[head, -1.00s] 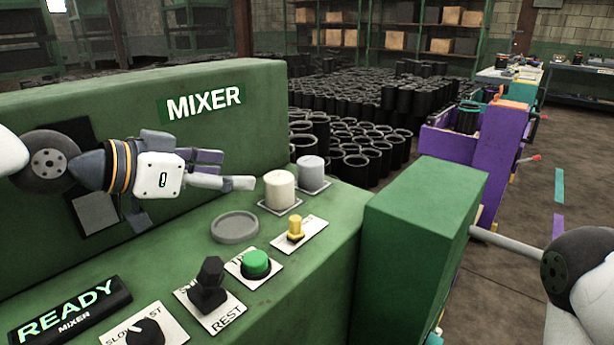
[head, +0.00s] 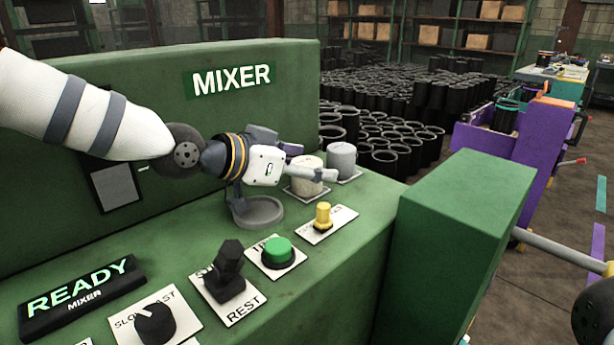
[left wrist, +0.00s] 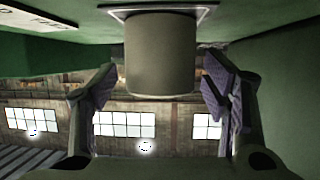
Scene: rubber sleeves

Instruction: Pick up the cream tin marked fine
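The cream tin (head: 306,187) stands upright on a white label plate on the green mixer top. Its marking cannot be read. My left gripper (head: 310,166) reaches it from the left, and one finger crosses in front of the tin. In the left wrist view the tin (left wrist: 160,55) appears upside down between the two spread fingers (left wrist: 160,90), with a gap on each side. The left gripper is open and holds nothing. My right gripper is out of view.
A grey tin (head: 341,160) stands close behind the cream tin on its own plate. A round grey dish (head: 262,212) lies below my left gripper. A yellow knob (head: 322,216), green button (head: 278,252) and black lever (head: 230,272) stand nearer. A green box (head: 465,200) rises at the right.

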